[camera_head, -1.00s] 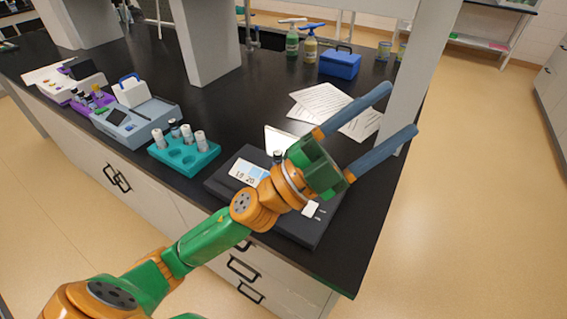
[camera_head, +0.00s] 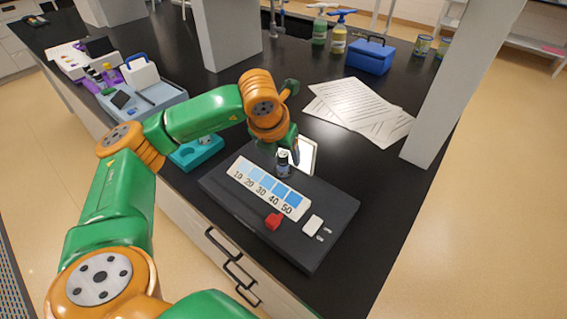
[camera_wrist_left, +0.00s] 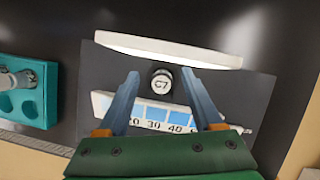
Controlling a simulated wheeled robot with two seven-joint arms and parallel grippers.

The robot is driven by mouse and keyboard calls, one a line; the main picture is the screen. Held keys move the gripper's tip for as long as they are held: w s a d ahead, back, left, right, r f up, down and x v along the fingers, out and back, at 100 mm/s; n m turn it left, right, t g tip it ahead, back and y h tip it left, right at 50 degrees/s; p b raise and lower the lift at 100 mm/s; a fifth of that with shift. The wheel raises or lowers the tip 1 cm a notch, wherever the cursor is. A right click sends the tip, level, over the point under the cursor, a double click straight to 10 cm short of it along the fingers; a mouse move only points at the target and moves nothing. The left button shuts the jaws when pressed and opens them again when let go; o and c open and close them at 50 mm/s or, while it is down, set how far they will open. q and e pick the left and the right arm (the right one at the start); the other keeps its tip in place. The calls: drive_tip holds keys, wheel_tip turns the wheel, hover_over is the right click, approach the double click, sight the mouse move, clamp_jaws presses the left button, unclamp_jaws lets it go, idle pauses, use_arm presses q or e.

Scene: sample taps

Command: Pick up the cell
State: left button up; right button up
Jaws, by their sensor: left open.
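The cell, a small dark vial (camera_head: 283,166) with a label, stands upright on the black board beside the blue colour scale. In the left wrist view its round cap marked C7 (camera_wrist_left: 162,80) shows from above. My left gripper (camera_head: 288,140) points down over the board, close to the vial. Its fingers are mostly hidden in the head view. In the left wrist view the gripper (camera_wrist_left: 160,77) is open, with one finger on each side of the cap and gaps between. My right gripper is not in view.
A teal rack (camera_head: 197,153) stands left, partly behind my arm. Papers (camera_head: 360,108), a blue box (camera_head: 370,56) and a grey post are farther back.

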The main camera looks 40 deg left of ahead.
use_arm(q)
drive_tip(key=shift+w+f, duration=0.1)
drive_tip(key=shift+f, duration=0.15)
drive_tip(key=shift+d+r, duration=0.1)
drive_tip(key=c, duration=0.5)
clamp_jaws()
